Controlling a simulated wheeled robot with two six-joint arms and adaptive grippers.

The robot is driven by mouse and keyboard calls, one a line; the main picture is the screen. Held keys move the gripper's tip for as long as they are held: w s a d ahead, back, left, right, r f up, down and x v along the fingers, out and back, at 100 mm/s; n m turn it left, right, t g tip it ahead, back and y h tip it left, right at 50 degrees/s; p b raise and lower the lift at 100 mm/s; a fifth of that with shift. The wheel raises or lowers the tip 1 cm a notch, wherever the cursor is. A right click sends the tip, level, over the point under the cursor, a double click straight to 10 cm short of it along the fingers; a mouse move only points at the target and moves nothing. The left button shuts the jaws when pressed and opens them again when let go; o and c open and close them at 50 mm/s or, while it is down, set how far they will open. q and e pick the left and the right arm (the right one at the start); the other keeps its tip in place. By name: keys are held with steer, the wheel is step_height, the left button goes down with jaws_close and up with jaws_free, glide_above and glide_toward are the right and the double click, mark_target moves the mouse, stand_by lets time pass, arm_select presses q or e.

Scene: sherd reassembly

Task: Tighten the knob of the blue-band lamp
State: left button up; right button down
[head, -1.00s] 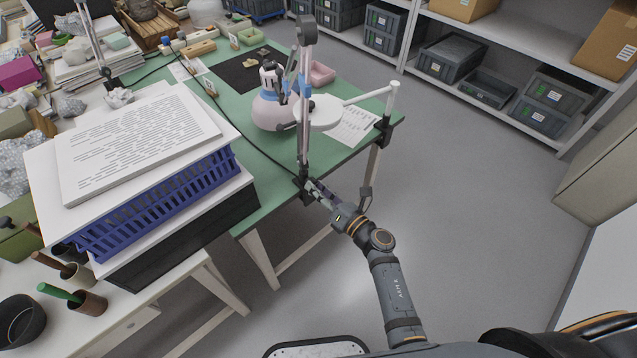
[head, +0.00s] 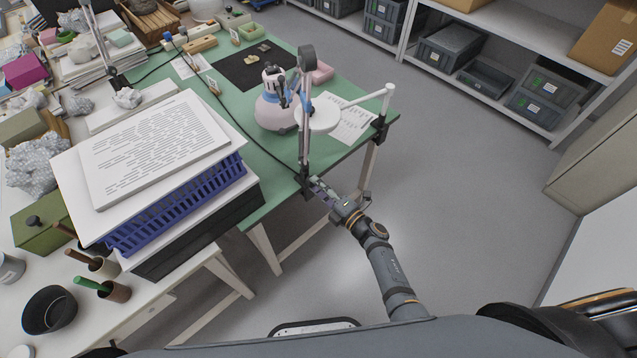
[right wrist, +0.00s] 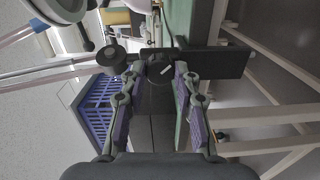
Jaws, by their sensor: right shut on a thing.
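The blue-band lamp (head: 276,108) has a pale pinkish shade with a blue band and a grey arm (head: 305,135), clamped at the front edge of the green table. Its dark clamp (right wrist: 222,62) shows in the right wrist view. A round dark knob (right wrist: 159,71) with a white mark sits there between the fingertips. My right gripper (head: 312,184) reaches the clamp from below right, and its fingers (right wrist: 159,76) are shut on the knob from both sides. In the head view the fingers and clamp hide the knob. My left gripper is not in view.
A white lamp (head: 318,114) stands close right of the blue-band lamp, with its own clamp (head: 379,128) at the table corner. A blue basket (head: 180,205) topped by a printed white board (head: 150,145) stands left. A black cable crosses the green tabletop (head: 250,165). The floor at right is clear.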

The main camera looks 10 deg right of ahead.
steer(key=shift+m+p, duration=1.75)
steer(key=shift+m, duration=2.25)
steer(key=shift+f, duration=0.1)
steer(key=c, duration=1)
jaws_free()
steer(key=shift+d, duration=0.1)
steer(key=v, duration=1.2)
steer(key=shift+w+f, duration=0.1)
steer(key=shift+f, duration=0.05)
